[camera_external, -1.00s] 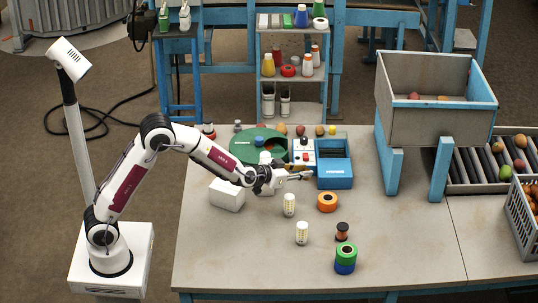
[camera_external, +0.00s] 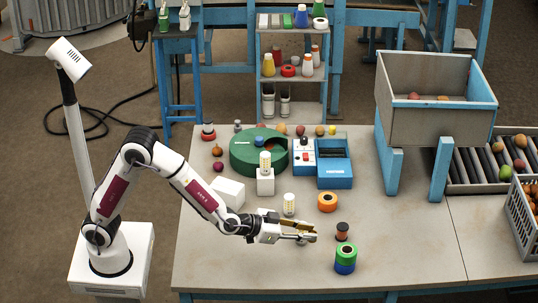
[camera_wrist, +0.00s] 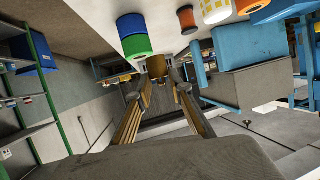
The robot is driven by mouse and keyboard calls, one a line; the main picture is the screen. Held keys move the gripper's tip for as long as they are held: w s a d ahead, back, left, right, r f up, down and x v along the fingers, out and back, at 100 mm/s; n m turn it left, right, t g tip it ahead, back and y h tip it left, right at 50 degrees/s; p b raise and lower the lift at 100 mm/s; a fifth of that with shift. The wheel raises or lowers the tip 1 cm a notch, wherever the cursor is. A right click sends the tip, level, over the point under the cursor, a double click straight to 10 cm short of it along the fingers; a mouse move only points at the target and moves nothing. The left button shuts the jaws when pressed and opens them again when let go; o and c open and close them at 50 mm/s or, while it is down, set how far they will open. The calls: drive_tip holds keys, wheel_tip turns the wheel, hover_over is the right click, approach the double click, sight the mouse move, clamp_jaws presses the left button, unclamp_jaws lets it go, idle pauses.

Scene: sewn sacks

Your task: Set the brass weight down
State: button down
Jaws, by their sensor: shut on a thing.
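My gripper (camera_external: 311,237) is low over the front middle of the table, its fingers pointing right. In the wrist view my fingers (camera_wrist: 158,80) close on a brownish, brass-coloured cylinder, the brass weight (camera_wrist: 156,66), at their tips. In the external view the weight is too small or covered to make out, and I cannot tell whether it touches the table.
Right of my gripper are a dark-and-copper spool (camera_external: 342,231) and a green roll (camera_external: 346,250) on a blue one (camera_external: 345,267). A yellow-dotted white cylinder (camera_external: 289,204) and orange ring (camera_external: 327,201) stand behind. The front left tabletop is clear.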

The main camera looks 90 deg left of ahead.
drive_tip(key=s+d+f, duration=0.1)
drive_tip(key=s+d, duration=0.3)
drive_tip(key=shift+s, duration=0.35)
drive_tip(key=shift+f, duration=0.1)
drive_tip(key=shift+f, duration=3.15)
drive_tip(key=shift+f, duration=1.85)
drive_tip(key=shift+f, duration=0.15)
